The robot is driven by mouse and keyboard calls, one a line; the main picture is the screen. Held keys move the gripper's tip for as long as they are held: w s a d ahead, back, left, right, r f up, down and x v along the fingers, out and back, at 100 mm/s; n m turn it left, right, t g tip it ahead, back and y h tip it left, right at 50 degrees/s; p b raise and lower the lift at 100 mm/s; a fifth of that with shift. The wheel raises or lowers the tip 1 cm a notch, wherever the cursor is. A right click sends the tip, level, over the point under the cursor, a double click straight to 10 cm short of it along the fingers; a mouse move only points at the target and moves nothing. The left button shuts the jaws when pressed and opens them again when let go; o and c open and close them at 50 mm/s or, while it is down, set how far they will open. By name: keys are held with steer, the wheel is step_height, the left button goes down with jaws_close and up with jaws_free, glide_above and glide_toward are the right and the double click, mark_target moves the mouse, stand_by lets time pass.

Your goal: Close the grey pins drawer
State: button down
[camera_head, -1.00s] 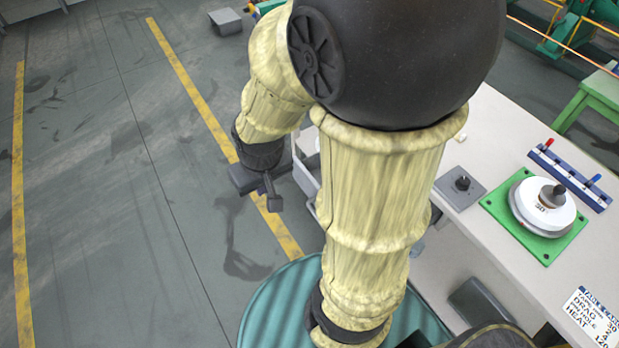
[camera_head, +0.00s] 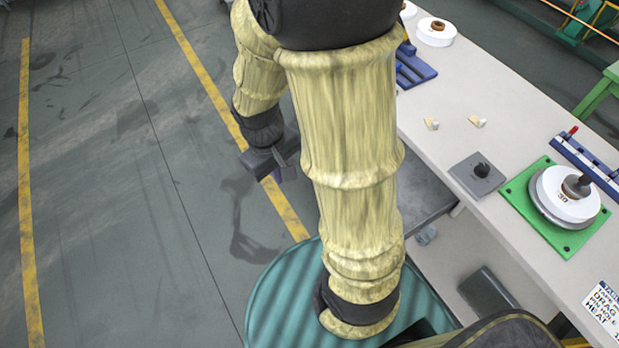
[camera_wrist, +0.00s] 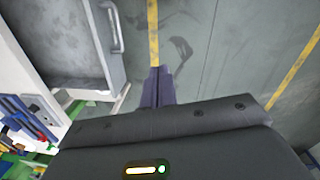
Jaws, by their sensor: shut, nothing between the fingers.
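My gripper (camera_head: 278,170) hangs over the floor left of the bench in the head view, partly behind my arm. In the wrist view my gripper (camera_wrist: 157,76) has its fingers together with nothing between them. A grey open drawer (camera_wrist: 62,42) with a pale bar handle (camera_wrist: 116,24) stands out from the bench at the upper left of the wrist view, left of my fingers and apart from them. A grey drawer-like surface (camera_head: 421,188) shows beside the bench edge in the head view, partly hidden by my arm. I cannot read any label on it.
The white bench (camera_head: 455,95) runs along the right. It carries a green plate (camera_head: 517,190) with a white disc (camera_head: 562,200), a grey knob plate (camera_head: 465,184) and blue racks (camera_head: 412,72). Another grey block (camera_head: 487,292) sits on the bench side. The floor left is clear.

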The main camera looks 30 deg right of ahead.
steer(key=w+d+f+n+g+h+b, duration=0.15)
steer(key=f+n+h+b, duration=0.25)
steer(key=f, duration=0.4)
steer(key=w+f+n+g+h+b, duration=0.25)
steer(key=f+n+h+b, duration=0.2)
steer(key=f, duration=0.45)
steer(key=w+a+f+n+t+h+b, duration=0.2)
steer(key=w+f+n+t+h+b, duration=0.2)
steer(key=w+f+n+h+b, duration=0.1)
step_height(320, 180, down, 3)
steer(key=w+n+h, duration=0.1)
steer(key=n+h, duration=0.1)
steer(key=h, duration=0.1)
steer(key=shift+w+t, duration=0.2)
steer(key=shift+t, duration=0.2)
steer(key=shift+d+r+h, duration=0.1)
steer(key=shift+h, duration=0.15)
steer(key=d, duration=1.3)
steer(key=shift+w+d, duration=0.2)
steer(key=shift+d, duration=0.2)
steer(key=shift+d, duration=0.1)
